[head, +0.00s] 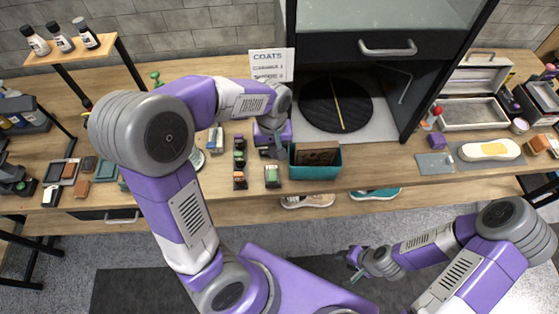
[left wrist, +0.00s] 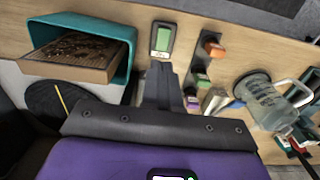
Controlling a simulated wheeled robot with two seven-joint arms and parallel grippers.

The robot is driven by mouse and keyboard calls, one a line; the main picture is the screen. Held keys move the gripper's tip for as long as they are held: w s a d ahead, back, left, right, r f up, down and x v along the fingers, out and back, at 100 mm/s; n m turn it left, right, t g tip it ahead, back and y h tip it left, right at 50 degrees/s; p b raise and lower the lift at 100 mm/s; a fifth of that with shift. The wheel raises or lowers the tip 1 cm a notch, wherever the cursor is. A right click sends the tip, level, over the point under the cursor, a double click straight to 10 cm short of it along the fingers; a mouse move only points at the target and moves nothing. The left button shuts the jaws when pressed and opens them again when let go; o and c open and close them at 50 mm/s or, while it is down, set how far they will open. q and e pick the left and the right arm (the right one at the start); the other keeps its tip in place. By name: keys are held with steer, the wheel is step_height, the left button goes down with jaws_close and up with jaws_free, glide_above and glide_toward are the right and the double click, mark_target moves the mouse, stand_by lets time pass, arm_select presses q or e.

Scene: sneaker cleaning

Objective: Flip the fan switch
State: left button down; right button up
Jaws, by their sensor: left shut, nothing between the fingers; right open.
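A small dark switch box with a pale green rocker (head: 272,176) sits near the front edge of the bench, just left of a teal box. It also shows at the top of the left wrist view (left wrist: 162,40). I cannot read a label on it, so I cannot tell if it is the fan switch. A strip of several coloured switches (head: 239,165) lies to its left, also in the left wrist view (left wrist: 205,65). My left gripper (head: 273,153) is shut and empty, its tips (left wrist: 160,68) close behind the green rocker; contact is unclear. My right gripper (head: 355,265) is open, low before the bench.
The teal box (head: 315,172) holding a brown block stands immediately right of the green switch. A black cabinet with a round black disc (head: 322,108) is behind. A clear jug (left wrist: 268,105) shows right of the switches in the left wrist view. A sign (head: 270,66) stands behind my arm.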

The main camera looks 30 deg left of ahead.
mark_target(273, 178)
arm_select(q)
steer(key=shift+s+a+r, duration=0.15)
steer(key=shift+a+r, duration=0.05)
steer(key=shift+r, duration=0.3)
steer(key=shift+f, duration=0.1)
step_height(273, 178, down, 14)
steer(key=b, duration=0.3)
